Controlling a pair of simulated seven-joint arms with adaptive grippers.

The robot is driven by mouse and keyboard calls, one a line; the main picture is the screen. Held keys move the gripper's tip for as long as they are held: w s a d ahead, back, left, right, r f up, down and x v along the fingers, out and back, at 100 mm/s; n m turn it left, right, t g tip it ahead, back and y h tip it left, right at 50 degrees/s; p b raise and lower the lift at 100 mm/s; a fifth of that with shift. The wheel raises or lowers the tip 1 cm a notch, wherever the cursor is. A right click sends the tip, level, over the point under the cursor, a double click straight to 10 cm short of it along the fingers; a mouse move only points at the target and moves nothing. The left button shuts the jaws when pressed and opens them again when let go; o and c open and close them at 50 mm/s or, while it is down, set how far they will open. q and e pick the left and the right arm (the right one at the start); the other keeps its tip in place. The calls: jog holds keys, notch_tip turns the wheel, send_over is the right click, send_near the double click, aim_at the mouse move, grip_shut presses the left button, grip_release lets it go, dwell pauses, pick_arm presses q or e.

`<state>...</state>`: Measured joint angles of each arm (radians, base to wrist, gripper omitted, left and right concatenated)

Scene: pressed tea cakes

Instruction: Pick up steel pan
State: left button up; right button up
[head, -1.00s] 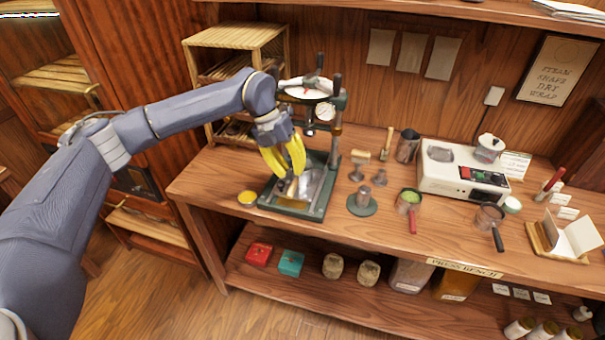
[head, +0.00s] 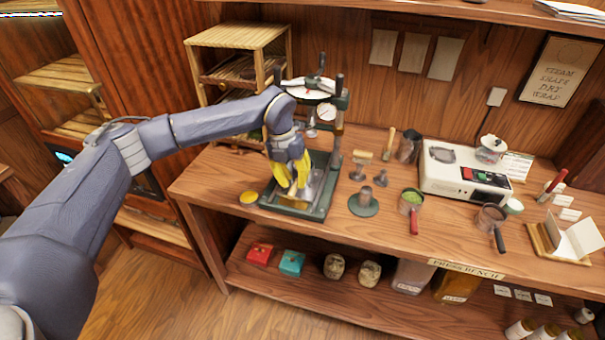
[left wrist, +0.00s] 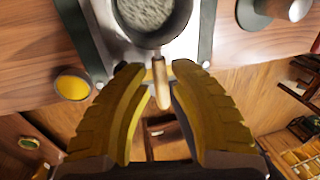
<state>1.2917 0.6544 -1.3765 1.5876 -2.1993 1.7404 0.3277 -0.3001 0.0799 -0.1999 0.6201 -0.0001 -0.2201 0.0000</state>
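A steel pan (left wrist: 150,14) with grey-green granular contents and a wooden handle stands on the base of the green press (head: 300,208). In the left wrist view the handle points toward me, between the two yellow fingers of my left gripper (left wrist: 158,72). Gaps show on both sides of the handle, so the fingers are open around it and not closed. In the head view my left gripper (head: 292,190) is low over the press base and hides most of the pan. My right gripper is in neither view.
A yellow tin (head: 249,197) stands just left of the press. A round-based metal weight (head: 363,204), a red-handled pan of green powder (head: 411,201) and a black-handled pan (head: 490,219) are to the right. The press column (head: 336,140) rises beside my arm.

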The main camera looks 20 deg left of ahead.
pick_arm(q)
jog(key=shift+d+f, duration=0.2)
jog(key=shift+f, duration=0.8)
jog(key=shift+o, duration=0.2)
grip_shut()
jog(key=shift+r, duration=0.2)
